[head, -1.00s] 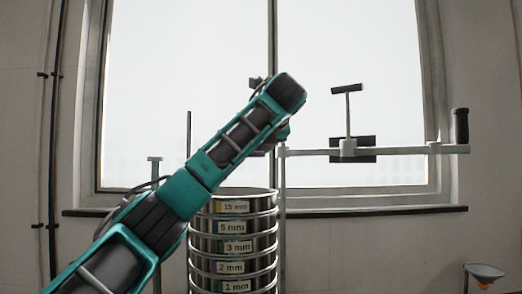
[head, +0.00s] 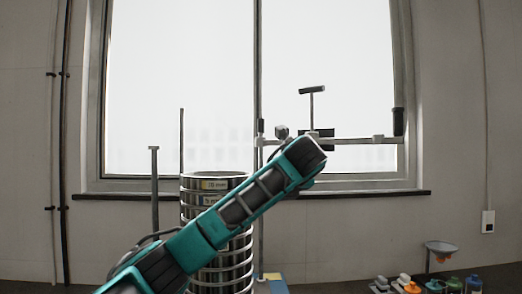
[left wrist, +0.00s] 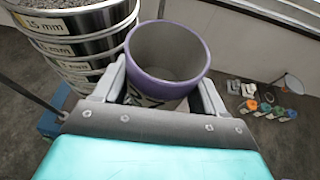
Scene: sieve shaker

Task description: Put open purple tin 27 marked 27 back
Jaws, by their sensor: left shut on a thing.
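An open purple tin (left wrist: 145,85) is held between the fingers of my left gripper (left wrist: 163,78) in the left wrist view. Its mouth faces the camera and its grey inside looks empty. A dark marking low on its wall is mostly hidden by the gripper, so I cannot read the number. In the head view my left arm crosses the lower middle, and its own links hide the gripper and the tin. My right gripper is in neither view.
A stack of labelled metal sieves (head: 214,183) stands behind my left arm; its top holds grey grains in the left wrist view (left wrist: 70,4). A clamp bar (head: 350,141) reaches right of it. A funnel (head: 441,246) and several small coloured containers (head: 411,287) sit at lower right.

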